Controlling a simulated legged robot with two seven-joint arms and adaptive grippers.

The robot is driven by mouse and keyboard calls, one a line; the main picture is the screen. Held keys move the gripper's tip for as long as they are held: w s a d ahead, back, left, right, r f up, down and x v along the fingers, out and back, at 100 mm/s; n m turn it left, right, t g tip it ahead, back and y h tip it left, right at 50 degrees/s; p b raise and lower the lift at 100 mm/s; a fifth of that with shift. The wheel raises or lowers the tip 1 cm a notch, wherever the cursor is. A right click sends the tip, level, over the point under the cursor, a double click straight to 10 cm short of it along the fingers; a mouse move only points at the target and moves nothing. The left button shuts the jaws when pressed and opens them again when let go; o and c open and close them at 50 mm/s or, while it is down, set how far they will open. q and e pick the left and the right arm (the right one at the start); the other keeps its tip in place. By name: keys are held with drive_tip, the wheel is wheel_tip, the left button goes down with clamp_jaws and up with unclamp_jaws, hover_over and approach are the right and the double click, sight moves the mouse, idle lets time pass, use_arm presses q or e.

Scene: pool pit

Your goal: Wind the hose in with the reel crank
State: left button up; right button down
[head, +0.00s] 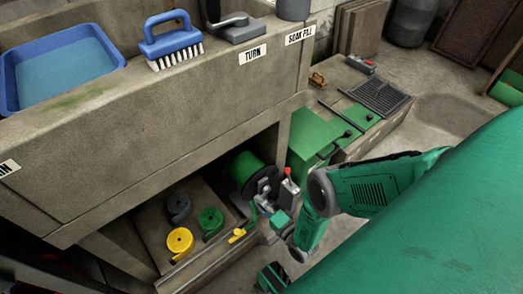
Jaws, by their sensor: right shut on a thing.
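The hose reel (244,172) is a green drum with a dark side plate, low in the opening under the concrete counter. The reel crank (288,171) has a red-tipped grip at the right of the drum. My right gripper (279,198) is shut on the crank's grip, and its fingers partly hide it. The green hose (252,215) hangs from the reel and ends near a yellow nozzle (237,235). A green and dark part of mine, likely my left gripper (270,278), shows at the bottom edge; its fingers are not clear.
Coiled grey (179,206), green (210,221) and yellow (180,241) straps lie in the bay left of the reel. A blue tray (60,66) and a brush (172,42) sit on the counter. A low bench (350,105) stands behind; my green body fills the lower right.

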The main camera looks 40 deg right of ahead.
drive_tip(key=shift+s+d+r+m, duration=0.1)
drive_tip(key=shift+d+r+m, duration=0.15)
drive_tip(key=shift+m, duration=0.65)
drive_tip(key=c, duration=1.4)
unclamp_jaws()
drive_tip(key=shift+o, duration=0.2)
drive_tip(key=shift+a, duration=0.1)
